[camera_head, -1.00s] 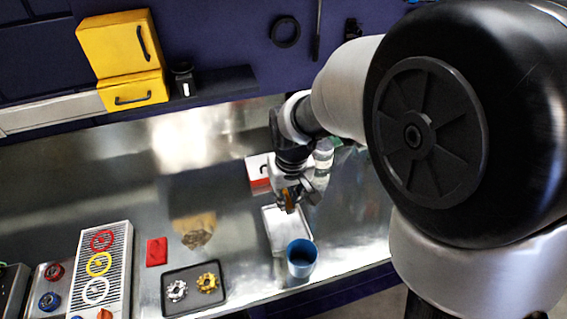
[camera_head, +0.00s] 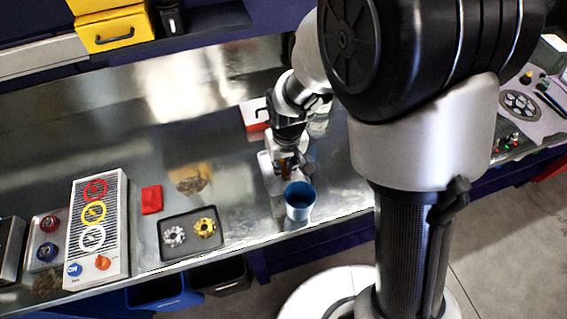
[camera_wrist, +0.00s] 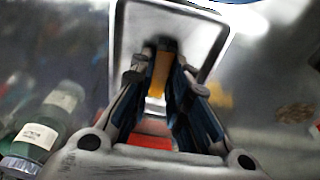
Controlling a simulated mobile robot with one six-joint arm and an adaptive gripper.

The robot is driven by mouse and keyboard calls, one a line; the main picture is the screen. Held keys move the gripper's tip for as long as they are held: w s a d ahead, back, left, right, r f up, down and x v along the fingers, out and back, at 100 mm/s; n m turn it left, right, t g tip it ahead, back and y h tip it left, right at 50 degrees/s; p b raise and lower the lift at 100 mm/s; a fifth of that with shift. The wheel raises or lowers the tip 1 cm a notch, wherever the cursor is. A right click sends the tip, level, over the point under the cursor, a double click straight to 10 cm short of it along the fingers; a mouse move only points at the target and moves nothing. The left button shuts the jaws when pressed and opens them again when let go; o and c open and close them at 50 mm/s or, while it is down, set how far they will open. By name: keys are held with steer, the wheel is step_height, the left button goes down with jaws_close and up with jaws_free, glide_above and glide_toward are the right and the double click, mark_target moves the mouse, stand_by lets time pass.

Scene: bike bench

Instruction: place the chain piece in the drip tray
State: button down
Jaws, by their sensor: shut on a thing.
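My gripper (camera_wrist: 160,52) is shut on the chain piece (camera_wrist: 160,75), which shows as a narrow orange-gold strip between the fingers in the wrist view. The drip tray is a pale, shallow rectangular tray; its rim (camera_wrist: 223,38) surrounds the fingertips in the wrist view. In the head view my gripper (camera_head: 287,168) is over the tray (camera_head: 267,178) and hides much of it. The chain piece is hardly visible there. I cannot tell whether it touches the tray floor.
A blue cup (camera_head: 300,203) stands close at the tray's near side. A red and white box (camera_head: 254,114) is behind the tray. A green bottle (camera_wrist: 45,122) is near the gripper. A black tray with two cogs (camera_head: 189,234) lies left; bare bench lies between.

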mark_target(286, 174)
steer(key=shift+f, duration=0.15)
steer(key=c, duration=1.5)
jaws_free()
steer(key=shift+c, duration=0.2)
step_height(286, 174, up, 12)
steer(key=s+p, duration=0.2)
steer(key=p, duration=0.2)
steer(key=s+d+r+m+t, duration=0.1)
steer(key=s+d+r, duration=0.5)
steer(key=s, duration=0.2)
steer(key=s+d+r+m+t, duration=0.1)
steer(key=s+d+r+m, duration=0.1)
steer(key=s+d+r, duration=0.4)
steer(key=s+r, duration=0.1)
steer(key=s, duration=0.2)
steer(key=shift+s+d+r+t, duration=0.15)
steer(key=shift+d+t, duration=0.1)
steer(key=shift+t, duration=0.15)
